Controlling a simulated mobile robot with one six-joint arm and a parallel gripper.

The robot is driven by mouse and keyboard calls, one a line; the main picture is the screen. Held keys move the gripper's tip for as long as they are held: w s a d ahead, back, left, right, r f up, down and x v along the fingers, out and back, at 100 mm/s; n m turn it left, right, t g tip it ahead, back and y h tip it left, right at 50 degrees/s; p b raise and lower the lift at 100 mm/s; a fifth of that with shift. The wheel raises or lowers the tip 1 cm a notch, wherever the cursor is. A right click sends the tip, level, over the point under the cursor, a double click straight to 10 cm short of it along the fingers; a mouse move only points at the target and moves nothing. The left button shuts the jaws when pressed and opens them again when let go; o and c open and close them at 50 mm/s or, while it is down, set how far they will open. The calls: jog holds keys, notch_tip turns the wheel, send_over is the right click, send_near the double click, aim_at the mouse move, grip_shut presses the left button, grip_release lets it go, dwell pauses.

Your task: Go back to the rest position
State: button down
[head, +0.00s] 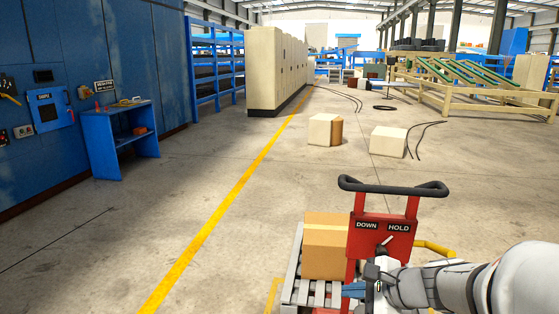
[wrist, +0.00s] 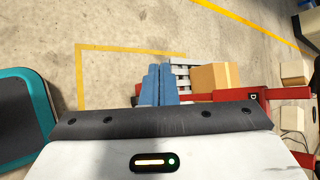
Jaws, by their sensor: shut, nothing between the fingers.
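My gripper (head: 354,290) is at the lower right of the head view, beside the red pallet truck panel (head: 384,232) marked DOWN and HOLD. In the wrist view its blue fingers (wrist: 159,84) are together with nothing between them. A small lever (head: 386,241) sits on the panel, close above my wrist. The black handle bar (head: 392,187) is above the panel. A cardboard box (head: 326,245) stands on a grey slatted pallet (head: 295,291) left of the panel. The box also shows in the wrist view (wrist: 211,78). Whether the gripper touches the truck I cannot tell.
A blue workbench (head: 98,138) stands by the blue wall at left. Pale boxes (head: 388,141) and black cables lie on the floor ahead. Beige cabinets (head: 272,75) stand farther back. The floor around the yellow line (head: 222,213) is clear.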

jog(key=s+r+n+g+h+p, duration=0.5)
jog(key=s+r+n+p, duration=0.3)
jog(key=n, duration=1)
jog(key=shift+s+h, duration=0.8)
jog(key=shift+s, duration=1.55)
